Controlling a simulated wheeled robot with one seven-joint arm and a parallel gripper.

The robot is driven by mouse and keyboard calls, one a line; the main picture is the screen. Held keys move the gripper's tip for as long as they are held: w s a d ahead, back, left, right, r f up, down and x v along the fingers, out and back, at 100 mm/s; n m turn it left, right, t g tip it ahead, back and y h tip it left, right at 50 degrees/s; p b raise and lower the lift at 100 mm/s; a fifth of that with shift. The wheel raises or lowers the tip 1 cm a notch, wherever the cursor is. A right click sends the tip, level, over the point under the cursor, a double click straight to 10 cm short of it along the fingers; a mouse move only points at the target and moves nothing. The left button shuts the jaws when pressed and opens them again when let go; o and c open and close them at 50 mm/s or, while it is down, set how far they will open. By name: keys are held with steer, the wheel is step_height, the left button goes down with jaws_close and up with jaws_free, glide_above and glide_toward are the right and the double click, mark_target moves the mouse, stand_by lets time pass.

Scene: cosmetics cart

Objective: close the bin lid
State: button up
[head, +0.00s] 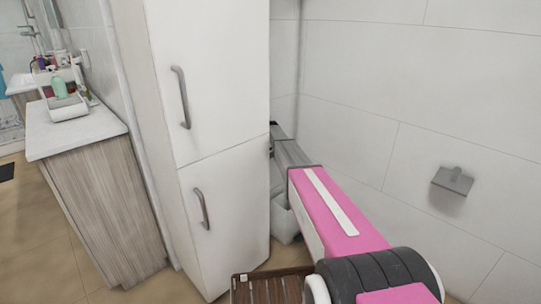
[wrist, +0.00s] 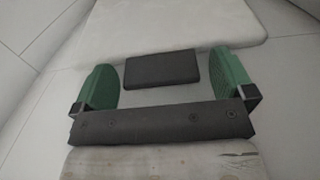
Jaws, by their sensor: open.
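A pale grey box that looks like the bin (head: 284,221) stands low in the corner between the tall cabinet and the wall. My arm and the cabinet hide much of it, and I cannot make out its lid in the head view. In the wrist view, my gripper (wrist: 162,80) is open, its green fingers wide apart with nothing between their pads. A small dark rectangular block (wrist: 162,69) shows in the gap beyond them. A pale flat panel (wrist: 165,25) lies further off; I cannot tell whether it is the lid. No contact with the fingers is clear.
The tall white cabinet (head: 215,90) stands close on the left of my arm, and the tiled wall (head: 400,80) is on its right. A paper holder (head: 453,180) sticks out of the wall. A slatted wooden stool (head: 268,287) is low in front. A wood-sided counter (head: 95,190) stands left.

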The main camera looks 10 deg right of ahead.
steer(key=c, duration=1.3)
steer(key=shift+s+d+r, duration=0.1)
steer(key=shift+s+d, duration=0.15)
steer(key=shift+s, duration=0.15)
steer(key=s+d+f+t+y, duration=0.35)
steer(key=s+d, duration=0.25)
steer(key=s, duration=0.2)
steer(key=s+d+f+t+y, duration=0.2)
steer(key=s+d+t, duration=0.3)
steer(key=s, duration=0.2)
steer(key=s+d+f+t+y, duration=0.1)
steer(key=s+f+t, duration=0.1)
steer(key=f, duration=0.3)
steer(key=s+d+f+t+y, duration=0.2)
steer(key=f, duration=0.3)
steer(key=s+d+f+t+y, duration=0.2)
steer(key=f, duration=0.4)
steer(key=shift+s+f, duration=0.1)
steer(key=shift+s, duration=0.3)
steer(key=shift+f, duration=1)
